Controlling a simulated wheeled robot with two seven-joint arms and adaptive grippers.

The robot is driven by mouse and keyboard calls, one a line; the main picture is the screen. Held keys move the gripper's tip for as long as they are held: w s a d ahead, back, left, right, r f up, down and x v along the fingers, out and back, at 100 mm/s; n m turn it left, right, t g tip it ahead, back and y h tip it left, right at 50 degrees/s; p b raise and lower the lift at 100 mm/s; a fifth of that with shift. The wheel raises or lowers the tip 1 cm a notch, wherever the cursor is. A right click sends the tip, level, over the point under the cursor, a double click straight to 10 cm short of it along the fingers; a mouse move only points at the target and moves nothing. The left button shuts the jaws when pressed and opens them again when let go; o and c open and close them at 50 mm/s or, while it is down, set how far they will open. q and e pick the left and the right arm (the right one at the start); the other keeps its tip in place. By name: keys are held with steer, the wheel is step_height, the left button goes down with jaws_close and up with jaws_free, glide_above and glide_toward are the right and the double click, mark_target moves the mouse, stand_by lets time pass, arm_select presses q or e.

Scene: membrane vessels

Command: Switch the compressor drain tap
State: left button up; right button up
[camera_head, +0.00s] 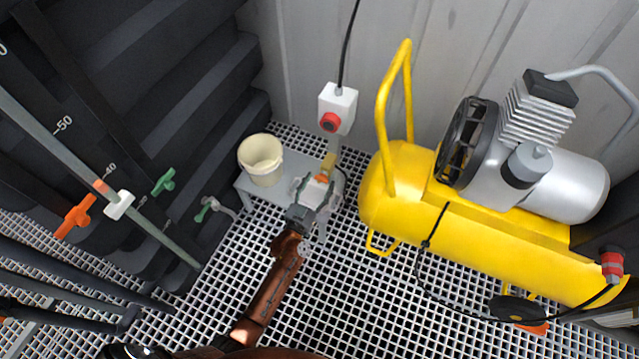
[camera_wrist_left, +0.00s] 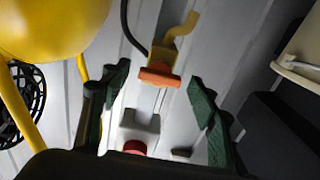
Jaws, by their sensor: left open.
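The drain tap shows in the left wrist view as a brass body (camera_wrist_left: 163,55) with an orange handle (camera_wrist_left: 160,77). In the head view its brass part (camera_head: 329,161) stands just left of the yellow compressor (camera_head: 480,225), partly hidden by my gripper. My left gripper (camera_head: 317,187) reaches up to it from below. In the left wrist view, the gripper (camera_wrist_left: 159,76) is open, with one green-padded finger on each side of the orange handle. I see no finger touching the handle, and its depth between the fingertips is hard to tell. My right gripper is not in view.
A cream bucket (camera_head: 261,160) stands on a grey bench (camera_head: 247,190) left of my gripper. A white switch box with a red button (camera_head: 337,108) is on the wall behind. Green-handled and orange-handled valves are at the left. The grating floor (camera_head: 350,310) in front is mostly clear.

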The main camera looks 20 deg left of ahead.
arm_select(q)
steer(key=shift+c, duration=0.3)
steer(key=c, duration=1.1)
